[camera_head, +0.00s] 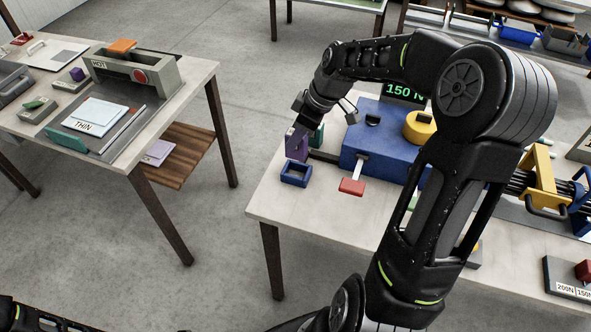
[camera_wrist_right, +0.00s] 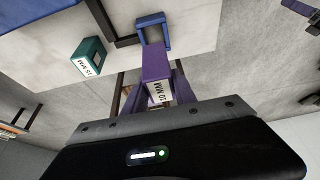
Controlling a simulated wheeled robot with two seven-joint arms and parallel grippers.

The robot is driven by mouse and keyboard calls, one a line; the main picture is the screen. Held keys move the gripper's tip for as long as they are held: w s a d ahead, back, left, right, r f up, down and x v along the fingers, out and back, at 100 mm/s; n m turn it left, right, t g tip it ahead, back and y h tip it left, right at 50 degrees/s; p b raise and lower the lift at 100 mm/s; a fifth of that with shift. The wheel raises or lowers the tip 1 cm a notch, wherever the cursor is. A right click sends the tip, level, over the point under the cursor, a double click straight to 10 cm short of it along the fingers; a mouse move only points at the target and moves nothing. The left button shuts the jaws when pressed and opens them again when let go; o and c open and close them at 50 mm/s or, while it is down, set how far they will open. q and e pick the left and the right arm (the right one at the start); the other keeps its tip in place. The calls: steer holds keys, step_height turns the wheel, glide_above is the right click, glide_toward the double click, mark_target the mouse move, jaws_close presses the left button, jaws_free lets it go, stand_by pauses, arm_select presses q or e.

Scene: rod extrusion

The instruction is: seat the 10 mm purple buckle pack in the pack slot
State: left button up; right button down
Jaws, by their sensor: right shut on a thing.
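The purple pack (camera_head: 297,143) is in my right gripper (camera_head: 301,126), above the front left of the right-hand table. In the right wrist view the pack (camera_wrist_right: 156,66) carries a "10 MM" label, and the gripper fingers (camera_wrist_right: 157,92) are shut on its near end. A blue open-topped square holder (camera_head: 296,180) stands just below the pack in the head view. In the wrist view this holder (camera_wrist_right: 154,20) is beyond the pack's far end; I cannot tell whether they touch. No label marks the holder as the pack slot. My left gripper is out of view.
A teal pack marked "15 MM" (camera_wrist_right: 88,57) stands beside the purple one. A blue machine (camera_head: 363,149) with a red-tipped lever (camera_head: 352,187) and a "150 N" display (camera_head: 404,92) is to the right.

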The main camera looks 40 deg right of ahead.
mark_target(296, 159)
step_height(296, 159, down, 5)
steer(key=shift+f+p, duration=0.15)
steer(key=shift+p, duration=0.2)
step_height(296, 159, down, 3)
steer(key=shift+f+p, duration=0.15)
steer(key=shift+p, duration=0.2)
steer(key=shift+f, duration=0.25)
steer(key=shift+f, duration=0.2)
steer(key=c, duration=1)
jaws_free()
steer(key=shift+r, duration=0.1)
steer(key=shift+r, duration=0.1)
